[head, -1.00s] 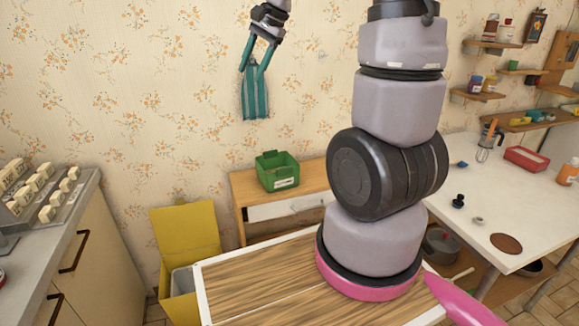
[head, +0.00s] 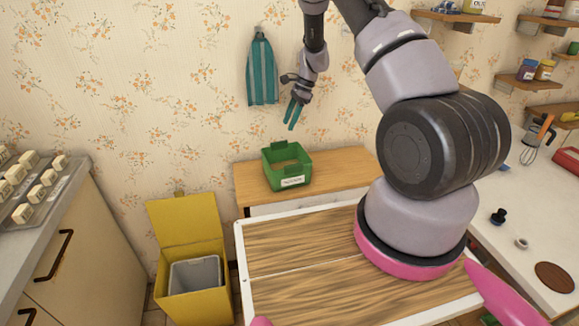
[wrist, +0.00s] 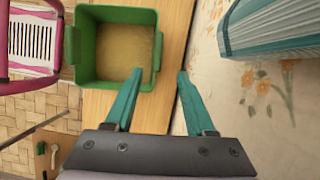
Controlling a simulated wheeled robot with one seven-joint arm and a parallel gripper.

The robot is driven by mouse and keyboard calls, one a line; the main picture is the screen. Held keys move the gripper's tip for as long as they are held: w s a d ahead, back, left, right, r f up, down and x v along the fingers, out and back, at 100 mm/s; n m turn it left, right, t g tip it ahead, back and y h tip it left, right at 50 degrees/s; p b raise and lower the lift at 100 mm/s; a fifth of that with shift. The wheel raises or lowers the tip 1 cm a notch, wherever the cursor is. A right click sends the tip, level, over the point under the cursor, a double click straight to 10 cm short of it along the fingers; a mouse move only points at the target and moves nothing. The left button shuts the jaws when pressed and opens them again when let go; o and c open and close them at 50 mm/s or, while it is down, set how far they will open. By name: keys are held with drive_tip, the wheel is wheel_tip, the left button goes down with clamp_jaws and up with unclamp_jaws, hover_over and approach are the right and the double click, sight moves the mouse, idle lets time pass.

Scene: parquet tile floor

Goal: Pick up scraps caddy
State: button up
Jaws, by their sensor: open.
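The scraps caddy, a green open-topped box (head: 268,174) with a white label, stands on a wooden cabinet top against the wall. Brownish contents show in its bottom. In the wrist view the caddy (wrist: 87,74) is at upper left, its side wall close to the left finger in the picture. My gripper (head: 292,116) has teal fingers and hangs above and a little right of the caddy in the head view. In the wrist view my gripper (wrist: 160,76) is open, with cabinet top and wall visible between the fingers. Whether a finger touches the caddy cannot be told.
A teal striped towel (head: 262,72) hangs on the wall near my gripper; it also shows in the wrist view (wrist: 275,25). A yellow bin (head: 195,306) with its lid up stands left of the cabinet (head: 335,166). The cabinet top right of the caddy is clear.

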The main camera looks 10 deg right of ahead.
sight(279, 142)
drive_tip(key=x, duration=0.4)
drive_tip(key=shift+s, duration=0.1)
drive_tip(key=x, duration=0.2)
drive_tip(key=a+x, duration=0.1)
drive_tip(key=x, duration=0.2)
drive_tip(key=shift+s, duration=0.25)
clamp_jaws()
idle(1.0)
